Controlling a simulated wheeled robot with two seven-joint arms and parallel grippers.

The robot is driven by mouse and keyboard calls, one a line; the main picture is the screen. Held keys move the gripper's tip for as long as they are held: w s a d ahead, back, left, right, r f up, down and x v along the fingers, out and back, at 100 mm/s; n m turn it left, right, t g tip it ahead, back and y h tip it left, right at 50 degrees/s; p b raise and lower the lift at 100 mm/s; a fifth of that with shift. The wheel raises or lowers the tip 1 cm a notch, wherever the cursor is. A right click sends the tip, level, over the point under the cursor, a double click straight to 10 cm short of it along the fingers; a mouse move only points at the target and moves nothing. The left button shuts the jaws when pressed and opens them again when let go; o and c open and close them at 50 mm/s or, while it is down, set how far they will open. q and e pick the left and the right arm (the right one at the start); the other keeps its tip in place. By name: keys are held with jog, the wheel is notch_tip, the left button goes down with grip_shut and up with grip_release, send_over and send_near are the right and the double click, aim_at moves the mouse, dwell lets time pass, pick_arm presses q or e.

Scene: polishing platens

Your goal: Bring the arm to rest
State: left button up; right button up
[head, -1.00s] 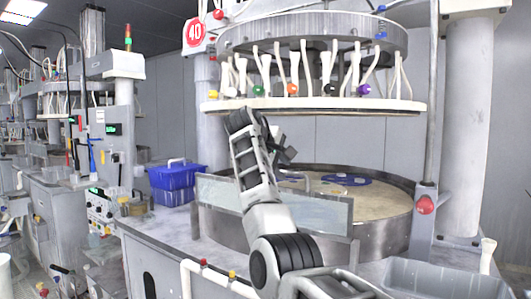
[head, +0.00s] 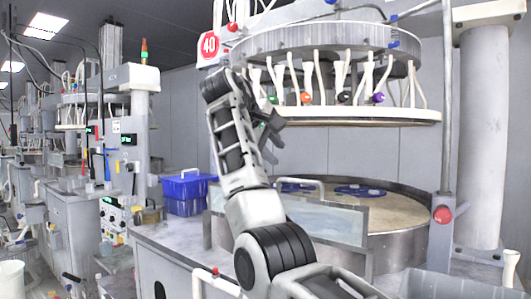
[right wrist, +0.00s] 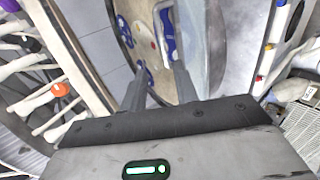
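My right arm (head: 237,150) reaches up from the bottom of the head view and is bent, with its wrist raised. My right gripper (head: 270,132) is at the upper end, in front of the polishing machine and left of its upper disc. In the right wrist view the two fingers of the gripper (right wrist: 160,88) stand apart with nothing between them, so it is open and empty. The round polishing platen (head: 400,215) lies beyond the arm, with blue carriers (head: 360,191) on it. My left gripper is not in view.
The upper disc (head: 330,118) with white hoses hangs over the platen. A clear splash panel (head: 325,222) stands at the platen's near edge. Blue bins (head: 188,190) sit on the worktop at left. A grey tray (head: 450,285) is at the lower right.

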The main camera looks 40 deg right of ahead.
jog(key=w+a+f+n+t, duration=0.15)
jog(key=w+f, duration=0.25)
jog(key=f, duration=0.6)
jog(key=w+a+f+n+t, duration=0.15)
jog(key=w+f, duration=0.25)
jog(key=f, duration=0.7)
jog(key=s+a+f+t+y, duration=0.1)
jog(key=s+a+f+y, duration=0.15)
jog(key=f, duration=0.55)
jog(key=s+a+f+n+t+y, duration=0.1)
jog(key=a+f, duration=0.2)
jog(key=f, duration=0.5)
jog(key=s+a+f+t+y, duration=0.1)
jog(key=a+f+t, duration=0.1)
jog(key=f, duration=0.5)
jog(key=s+a+f+y, duration=0.5)
jog(key=s+a+f, duration=0.4)
jog(key=s+f, duration=0.3)
jog(key=s+a+f+m+y, duration=0.1)
jog(key=s+a, duration=0.3)
jog(key=s, duration=0.4)
jog(key=s+a+f+m+y, duration=0.2)
jog(key=s+a+m+y, duration=0.1)
jog(key=s, duration=0.6)
jog(key=shift+s+a, duration=0.3)
jog(key=shift+a, duration=0.5)
